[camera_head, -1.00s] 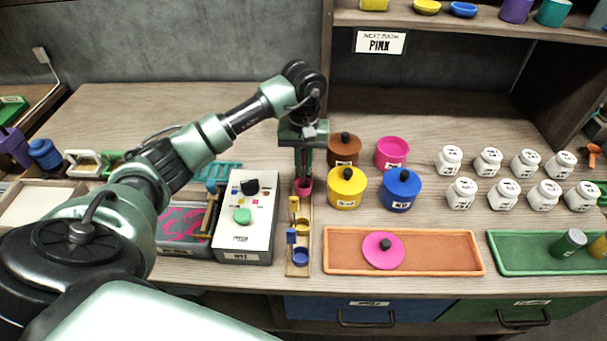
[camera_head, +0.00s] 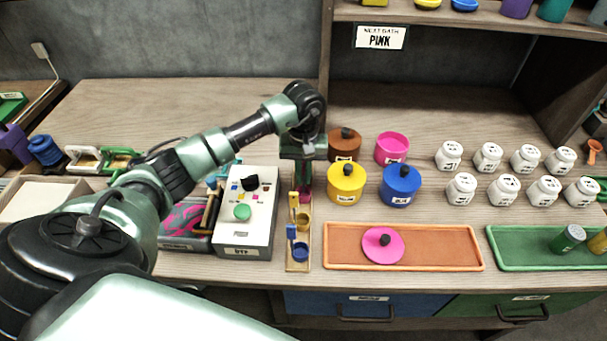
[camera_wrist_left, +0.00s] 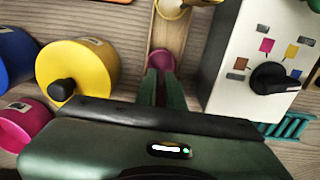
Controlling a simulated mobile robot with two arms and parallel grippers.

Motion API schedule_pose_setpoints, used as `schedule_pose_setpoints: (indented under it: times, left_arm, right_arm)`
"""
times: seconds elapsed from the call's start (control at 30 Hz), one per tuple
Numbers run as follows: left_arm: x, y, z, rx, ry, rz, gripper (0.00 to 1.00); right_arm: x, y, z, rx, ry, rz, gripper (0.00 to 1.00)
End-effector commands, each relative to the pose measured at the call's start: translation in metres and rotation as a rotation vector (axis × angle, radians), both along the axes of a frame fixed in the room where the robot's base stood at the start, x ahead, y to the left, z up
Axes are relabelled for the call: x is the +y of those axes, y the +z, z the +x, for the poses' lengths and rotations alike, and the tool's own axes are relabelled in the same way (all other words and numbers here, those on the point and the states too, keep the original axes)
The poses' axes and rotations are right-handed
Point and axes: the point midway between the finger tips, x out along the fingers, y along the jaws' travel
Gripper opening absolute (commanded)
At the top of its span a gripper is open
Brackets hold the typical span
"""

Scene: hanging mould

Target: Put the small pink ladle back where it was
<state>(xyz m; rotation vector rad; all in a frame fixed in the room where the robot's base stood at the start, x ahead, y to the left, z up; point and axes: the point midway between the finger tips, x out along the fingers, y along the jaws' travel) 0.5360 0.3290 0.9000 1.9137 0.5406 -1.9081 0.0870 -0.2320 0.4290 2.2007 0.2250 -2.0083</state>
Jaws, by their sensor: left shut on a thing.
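My left gripper (camera_head: 305,180) is over the back end of the narrow wooden ladle rack (camera_head: 298,266), shut on the small pink ladle (camera_head: 305,194). In the head view the gripper hides most of the ladle, and only a bit of dark pink shows under the fingers. In the wrist view the fingers (camera_wrist_left: 161,85) are close together over the rack (camera_wrist_left: 168,36), with a pinkish bowl (camera_wrist_left: 170,8) beyond them. I cannot tell whether the ladle touches the rack. A yellow ladle (camera_head: 302,221) and a blue ladle (camera_head: 300,252) sit in the rack in front. My right gripper is out of view.
A white control box (camera_head: 246,213) stands close left of the rack. Yellow (camera_head: 346,186), blue (camera_head: 400,187) and brown (camera_head: 344,143) lidded pots and an open pink pot (camera_head: 391,149) stand to the right. An orange tray (camera_head: 450,250) holds a pink lid (camera_head: 383,245).

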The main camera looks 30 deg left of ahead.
Motion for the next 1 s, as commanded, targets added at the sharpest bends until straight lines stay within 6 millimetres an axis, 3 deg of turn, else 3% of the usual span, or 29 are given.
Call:
schedule_pose_setpoints:
  times: [0.13,0.2,0.23,0.67,0.73,0.83,1.0]
  left_arm:
    - [0.000,-0.005,0.000,-0.001,0.000,0.001,0.00]
    - [0.000,-0.003,0.000,0.000,0.000,0.000,0.25]
    - [0.000,-0.004,0.000,0.000,0.000,0.000,0.30]
    - [-0.001,0.005,0.000,0.000,0.001,-0.001,0.30]
    - [-0.001,0.013,0.000,0.000,0.001,-0.001,0.30]
    - [0.001,0.026,0.002,-0.008,-0.001,0.002,0.30]
    - [0.001,0.067,0.002,-0.008,0.000,0.002,0.30]
  right_arm:
    - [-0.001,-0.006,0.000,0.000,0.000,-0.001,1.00]
    - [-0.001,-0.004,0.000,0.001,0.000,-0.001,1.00]
    - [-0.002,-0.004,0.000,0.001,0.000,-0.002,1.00]
    - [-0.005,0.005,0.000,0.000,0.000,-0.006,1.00]
    - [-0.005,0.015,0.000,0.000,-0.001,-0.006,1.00]
    - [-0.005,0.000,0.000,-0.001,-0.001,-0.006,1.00]
    - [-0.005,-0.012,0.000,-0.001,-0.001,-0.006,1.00]
